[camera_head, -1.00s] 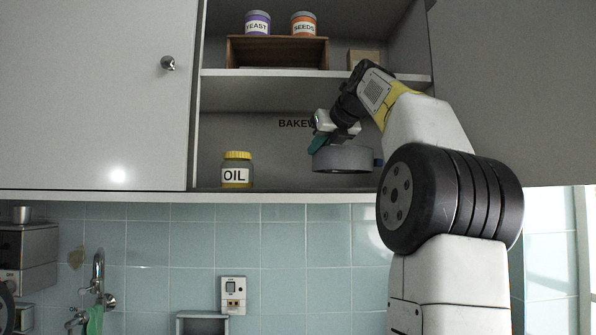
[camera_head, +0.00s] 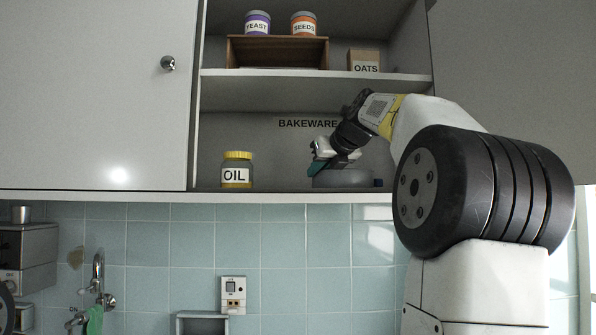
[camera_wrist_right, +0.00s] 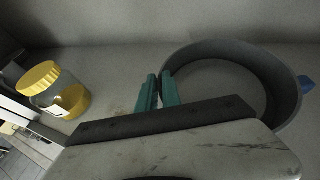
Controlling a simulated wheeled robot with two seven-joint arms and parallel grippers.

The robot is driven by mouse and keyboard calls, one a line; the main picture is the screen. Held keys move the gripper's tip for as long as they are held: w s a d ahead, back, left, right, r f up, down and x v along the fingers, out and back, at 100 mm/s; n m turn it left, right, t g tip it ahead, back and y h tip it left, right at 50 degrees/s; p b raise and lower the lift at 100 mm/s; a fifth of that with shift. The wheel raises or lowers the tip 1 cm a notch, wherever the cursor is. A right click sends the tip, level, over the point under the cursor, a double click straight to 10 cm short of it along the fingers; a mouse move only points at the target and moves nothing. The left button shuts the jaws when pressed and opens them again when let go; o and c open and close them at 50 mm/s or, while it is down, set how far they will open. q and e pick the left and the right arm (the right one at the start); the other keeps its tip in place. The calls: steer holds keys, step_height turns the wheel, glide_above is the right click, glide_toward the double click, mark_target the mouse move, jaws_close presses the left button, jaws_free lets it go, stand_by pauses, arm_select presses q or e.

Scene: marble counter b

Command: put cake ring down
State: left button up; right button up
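The cake ring (camera_head: 343,179) is a grey open hoop. It is level at the lower cupboard shelf (camera_head: 275,190), below the BAKEWARE label, and appears to rest on it. In the right wrist view the ring (camera_wrist_right: 285,75) lies to the right, with a small blue piece (camera_wrist_right: 306,83) on its far right side. My right gripper (camera_head: 317,168) is at the ring's left side. Its teal fingers (camera_wrist_right: 159,92) are close together with the ring's left wall between them; the exact contact is partly hidden. My left gripper is not in view.
The upper shelf (camera_head: 300,75) is above my wrist and holds an OATS box (camera_head: 364,60) and a wooden riser (camera_head: 277,52) with YEAST and SEEDS jars.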

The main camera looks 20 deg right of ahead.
steer(key=o, duration=0.3)
steer(key=shift+s, duration=0.1)
steer(key=v, duration=1.2)
stand_by(0.9)
